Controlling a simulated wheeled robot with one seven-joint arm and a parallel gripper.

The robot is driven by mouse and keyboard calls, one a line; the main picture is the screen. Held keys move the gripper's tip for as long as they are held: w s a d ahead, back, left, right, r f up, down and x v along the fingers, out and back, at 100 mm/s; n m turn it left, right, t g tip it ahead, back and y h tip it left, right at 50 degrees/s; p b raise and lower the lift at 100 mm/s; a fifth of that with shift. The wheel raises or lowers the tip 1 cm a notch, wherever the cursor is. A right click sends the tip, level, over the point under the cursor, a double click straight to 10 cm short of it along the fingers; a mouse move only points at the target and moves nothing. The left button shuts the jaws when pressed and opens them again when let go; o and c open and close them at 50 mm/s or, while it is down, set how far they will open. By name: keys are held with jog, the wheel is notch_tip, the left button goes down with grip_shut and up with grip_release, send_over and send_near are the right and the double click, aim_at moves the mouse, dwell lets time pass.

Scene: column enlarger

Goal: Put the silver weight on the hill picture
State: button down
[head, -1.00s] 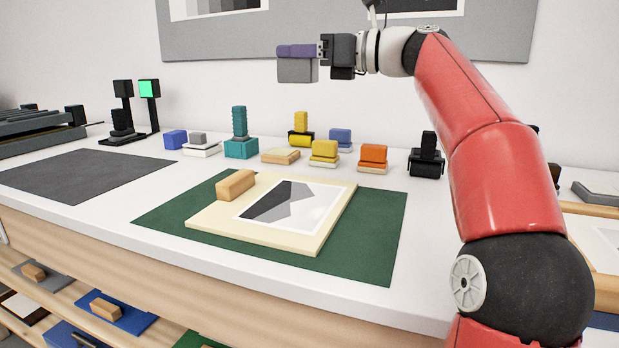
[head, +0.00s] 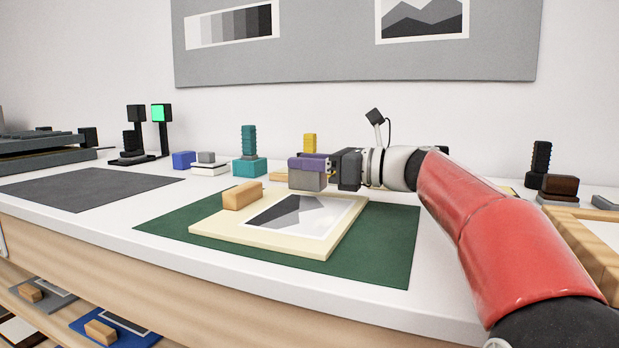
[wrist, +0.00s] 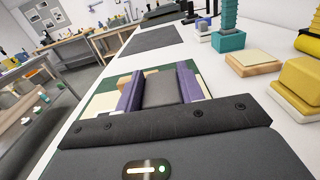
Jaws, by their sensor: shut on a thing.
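My gripper (head: 308,162), with purple fingers, is shut on a plain grey block, the silver weight (head: 306,181). In the wrist view the weight (wrist: 160,88) sits between the two purple fingers. The hill picture (head: 298,217), with grey and dark slopes on white, lies on a cream board (head: 225,236) on a green mat (head: 385,255). In the head view the weight appears just above the picture's far edge; whether it touches is hard to tell. In the wrist view my gripper and the weight hide most of the board.
A wooden block (head: 242,195) stands on the board's left part. Behind are a teal weight (head: 249,166), a blue block (head: 184,160) and a small grey block on a white base (head: 207,158). A dark mat (head: 90,180) lies bare at left. Another hill picture (head: 422,20) hangs on the wall.

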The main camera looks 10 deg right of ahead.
jog(key=shift+f, duration=1)
jog(key=shift+f, duration=0.2)
jog(key=c, duration=0.9)
grip_release()
jog(key=shift+r, duration=0.2)
jog(key=v, duration=1.2)
